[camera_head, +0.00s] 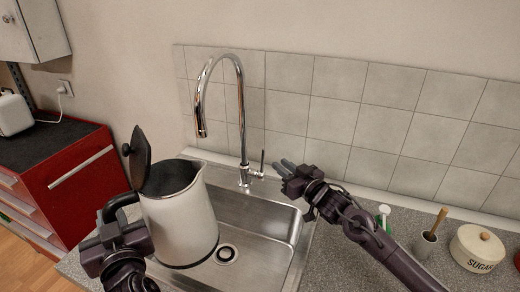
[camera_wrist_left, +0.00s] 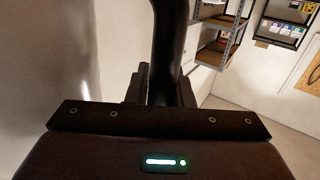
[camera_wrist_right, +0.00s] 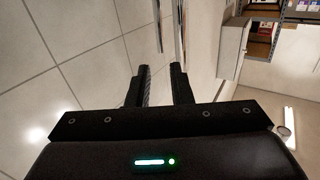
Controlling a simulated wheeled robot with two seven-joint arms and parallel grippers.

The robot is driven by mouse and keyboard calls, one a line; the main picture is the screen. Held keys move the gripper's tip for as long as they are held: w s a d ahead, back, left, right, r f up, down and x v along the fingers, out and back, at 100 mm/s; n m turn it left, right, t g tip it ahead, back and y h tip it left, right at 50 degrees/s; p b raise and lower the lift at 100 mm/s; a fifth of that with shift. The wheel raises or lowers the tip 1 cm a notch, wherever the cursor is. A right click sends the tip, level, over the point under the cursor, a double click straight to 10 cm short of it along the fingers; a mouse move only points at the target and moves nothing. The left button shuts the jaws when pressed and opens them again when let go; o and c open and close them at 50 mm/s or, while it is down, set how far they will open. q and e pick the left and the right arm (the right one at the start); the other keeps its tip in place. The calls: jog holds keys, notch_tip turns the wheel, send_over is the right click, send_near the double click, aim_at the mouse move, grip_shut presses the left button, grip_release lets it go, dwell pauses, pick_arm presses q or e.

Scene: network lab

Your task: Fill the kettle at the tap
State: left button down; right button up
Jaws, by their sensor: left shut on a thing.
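The white kettle (camera_head: 182,222) hangs over the sink, its dark lid (camera_head: 140,160) swung up and its mouth open. My left gripper (camera_head: 120,222) is shut on its black handle, which also shows between the fingers in the left wrist view (camera_wrist_left: 166,50). The chrome tap (camera_head: 242,110) arches over the sink. Its spout end is above the kettle's right rim; I see no water coming out. My right gripper (camera_head: 286,170) is just right of the tap lever (camera_head: 262,160). Its fingers are apart and empty in the right wrist view (camera_wrist_right: 161,80).
The steel sink (camera_head: 262,218) has a drain beside the kettle. A red cabinet (camera_head: 85,180) stands left.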

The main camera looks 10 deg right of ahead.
jog(key=x, duration=1.2)
jog(key=shift+s, duration=0.1)
grip_shut()
